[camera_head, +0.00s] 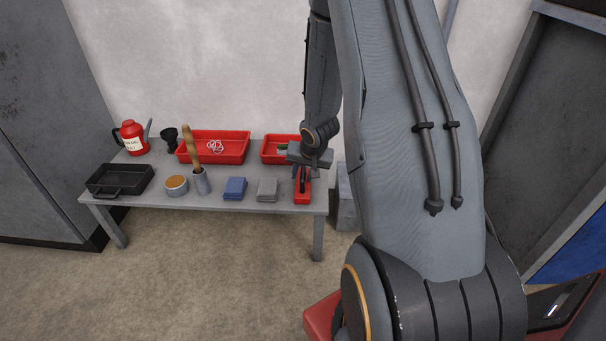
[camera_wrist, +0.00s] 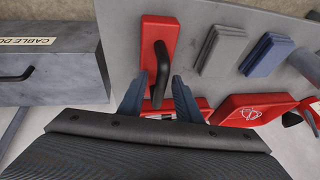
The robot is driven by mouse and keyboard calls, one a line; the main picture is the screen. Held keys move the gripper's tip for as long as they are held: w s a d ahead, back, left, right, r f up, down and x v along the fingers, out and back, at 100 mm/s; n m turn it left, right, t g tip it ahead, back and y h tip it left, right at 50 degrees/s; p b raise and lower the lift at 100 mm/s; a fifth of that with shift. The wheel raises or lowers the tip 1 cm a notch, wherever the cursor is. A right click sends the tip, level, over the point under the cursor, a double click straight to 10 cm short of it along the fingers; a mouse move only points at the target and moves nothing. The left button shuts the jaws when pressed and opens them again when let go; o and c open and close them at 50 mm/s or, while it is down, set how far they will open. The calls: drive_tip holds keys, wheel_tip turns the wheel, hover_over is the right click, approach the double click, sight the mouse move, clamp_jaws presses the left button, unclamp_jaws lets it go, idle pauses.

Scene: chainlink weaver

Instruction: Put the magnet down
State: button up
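The magnet is a red block with a black handle; it sits at the right front end of the grey table in the head view (camera_head: 303,196). In the wrist view the magnet (camera_wrist: 157,32) appears flat on the table, its black handle (camera_wrist: 162,62) rising toward me. My gripper (camera_wrist: 159,78) has its two fingers spread on either side of the handle, with a visible gap at each side. In the head view my gripper (camera_head: 303,172) is directly over the magnet and partly hides it.
The table (camera_head: 215,203) also holds a blue cloth stack (camera_head: 235,188), a grey one (camera_head: 267,189), red trays (camera_head: 222,148) (camera_head: 272,155), a tin (camera_head: 176,186), a black pan (camera_head: 119,180) and a red can (camera_head: 132,138). A grey cabinet (camera_wrist: 50,62) stands beside the table.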

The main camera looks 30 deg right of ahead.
drive_tip(key=shift+r, duration=0.15)
drive_tip(key=d+p+v, duration=0.1)
drive_tip(key=p+v, duration=0.7)
drive_tip(key=v, duration=0.4)
drive_tip(key=s+a+r+n+g, duration=0.15)
drive_tip(key=a+r+n, duration=0.4)
drive_tip(key=a, duration=0.85)
drive_tip(key=s+a+r+n+g, duration=0.1)
drive_tip(key=s+a+r, duration=0.3)
drive_tip(key=s+a, duration=0.4)
drive_tip(key=s+a+r+n+g+y, duration=0.1)
drive_tip(key=s+a+r+n, duration=0.2)
drive_tip(key=s+a, duration=0.5)
drive_tip(key=s+a+r+n+g, duration=0.1)
drive_tip(key=s+a+r+n, duration=0.3)
drive_tip(key=s+a, duration=0.4)
drive_tip(key=shift+s+r, duration=0.35)
drive_tip(key=shift+s, duration=0.3)
drive_tip(key=shift+a+g, duration=0.1)
drive_tip(key=shift+g, duration=0.15)
